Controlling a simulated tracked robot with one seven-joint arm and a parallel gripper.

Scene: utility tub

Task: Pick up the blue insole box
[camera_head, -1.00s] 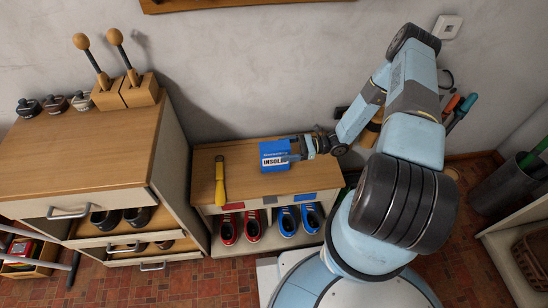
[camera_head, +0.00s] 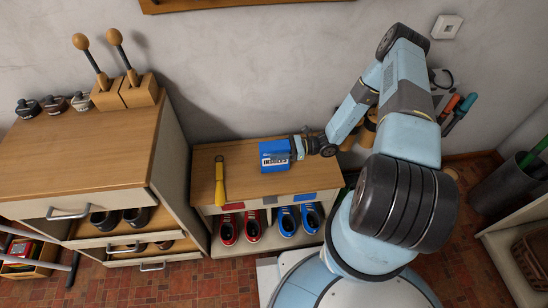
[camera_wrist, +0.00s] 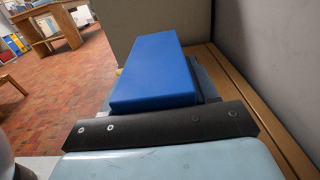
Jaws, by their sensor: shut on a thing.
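The blue insole box (camera_head: 273,157), with a white label, is at the top of the low shoe bench (camera_head: 236,190), right of its middle. My gripper (camera_head: 291,151) reaches it from the right and is shut on its right side. In the wrist view the blue box (camera_wrist: 158,70) extends straight ahead from the gripper, its plain blue face up. The fingers are mostly hidden there behind the dark gripper edge. I cannot tell whether the box still touches the bench top.
A yellow-handled tool (camera_head: 219,180) lies left of the box. Red shoes (camera_head: 240,228) and blue shoes (camera_head: 300,219) stand in the shelf below. A taller wooden cabinet (camera_head: 85,150) rises to the left. The wall is close behind the bench.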

